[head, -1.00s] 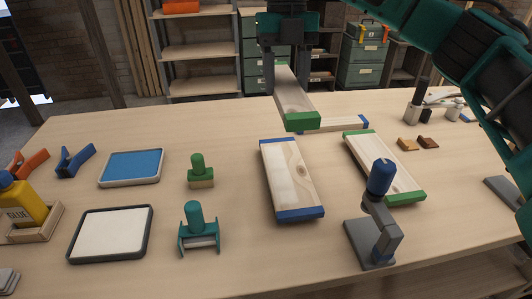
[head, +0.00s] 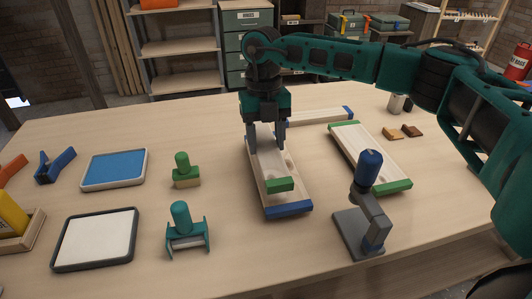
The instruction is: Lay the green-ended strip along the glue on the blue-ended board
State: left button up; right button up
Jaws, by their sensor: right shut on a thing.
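The green-ended strip (head: 268,165) is held in my right gripper (head: 266,147), which is shut on it near its far part. The strip is over the blue-ended board (head: 291,193), roughly lined up lengthwise with it. Its green near end (head: 280,185) lies short of the board's blue near end (head: 288,208). I cannot tell whether the strip touches the board or hangs just above it. No glue shows on the board; the strip and gripper hide much of its top. My left gripper is not in view.
A wider green-ended board (head: 370,155) lies to the right, with a blue-topped clamp-like tool (head: 368,200) in front. A blue-ended strip (head: 318,116) lies behind. Green-handled tools (head: 186,170), a blue pad (head: 114,168) and a white tray (head: 95,238) stand left.

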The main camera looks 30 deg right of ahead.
aim_at(265, 144)
jog(key=shift+f, duration=2)
jog(key=o, duration=1.1)
jog(key=shift+f, duration=0.1)
jog(key=r, duration=0.4)
jog(key=w+r, duration=0.1)
jog(key=r, duration=0.7)
jog(key=shift+w+d, duration=0.2)
jog(key=shift+w, duration=0.2)
jog(key=shift+s, duration=0.1)
